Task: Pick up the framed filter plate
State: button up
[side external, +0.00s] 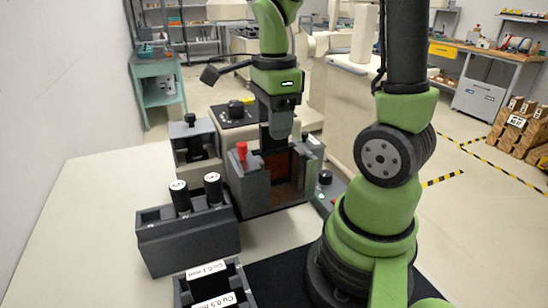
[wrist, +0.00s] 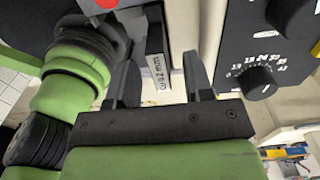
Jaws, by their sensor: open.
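The framed filter plate (side external: 276,174) stands upright in a dark grey holder (side external: 248,187), its brown-orange sheet showing in the side view. In the wrist view, a plate edge (wrist: 155,62) with a white "Cu 0.2 mm" label lies between my fingers. My gripper (side external: 280,130) points down over the top of the holder. It is open, with its fingers on either side of the plate's top. The wrist view shows a gap to the right finger; whether the left finger touches the plate I cannot tell.
A red knob (side external: 242,151) rises beside the holder. A grey block with two black cylinders (side external: 213,188) stands at front left. A rack with labelled "Cu" plates (side external: 212,287) is nearer. A black dial panel (wrist: 265,50) is right of my fingers. The white tabletop at left is clear.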

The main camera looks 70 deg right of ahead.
jog(key=shift+f, duration=1.1)
grip_shut()
jog(key=shift+r, duration=0.15)
